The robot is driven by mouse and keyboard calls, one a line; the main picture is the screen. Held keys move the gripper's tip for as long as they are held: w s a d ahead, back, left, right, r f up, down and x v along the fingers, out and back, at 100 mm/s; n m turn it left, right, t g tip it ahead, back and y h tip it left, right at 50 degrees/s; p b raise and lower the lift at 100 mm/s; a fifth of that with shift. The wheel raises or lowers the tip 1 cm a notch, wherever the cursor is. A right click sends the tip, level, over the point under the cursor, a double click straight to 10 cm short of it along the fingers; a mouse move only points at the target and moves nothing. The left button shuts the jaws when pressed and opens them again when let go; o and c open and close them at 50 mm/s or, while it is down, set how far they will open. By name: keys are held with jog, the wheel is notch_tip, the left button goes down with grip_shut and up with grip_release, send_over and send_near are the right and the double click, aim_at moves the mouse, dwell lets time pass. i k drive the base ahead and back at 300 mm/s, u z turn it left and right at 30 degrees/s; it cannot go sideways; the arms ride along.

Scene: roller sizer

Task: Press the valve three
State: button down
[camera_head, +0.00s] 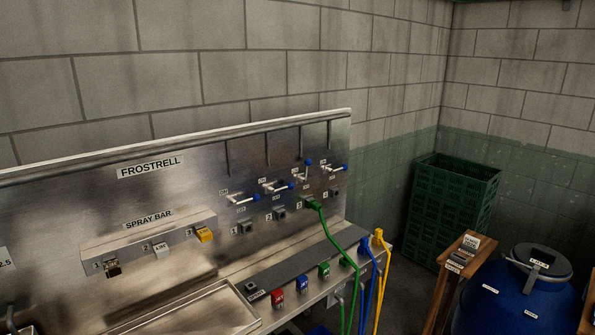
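The first valve (241,200), second valve (277,186) and fourth valve (333,168) have levers lying nearer sideways, tips to the right. Small ON and other labels sit around them, hard to read. Below is a row of numbered sockets; a green plug (315,205) sits in the one marked 3, its green hose hanging down. My gripper is not in view.
A spray bar block (150,243) with numbered fittings is at left, above a steel tray (185,309). Red, blue and green blocks line the front ledge. Blue and yellow hoses hang at its right end. Green crates (455,205), a wooden stand and a blue drum (515,299) stand right.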

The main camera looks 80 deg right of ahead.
aim_at(307, 161)
jog(key=z, duration=0.2)
jog(key=k, duration=0.15)
jog(key=z, duration=2.8)
jog(key=k, duration=0.6)
jog(key=u, duration=0.25)
jog(key=i, duration=0.35)
jog(key=z, duration=0.05)
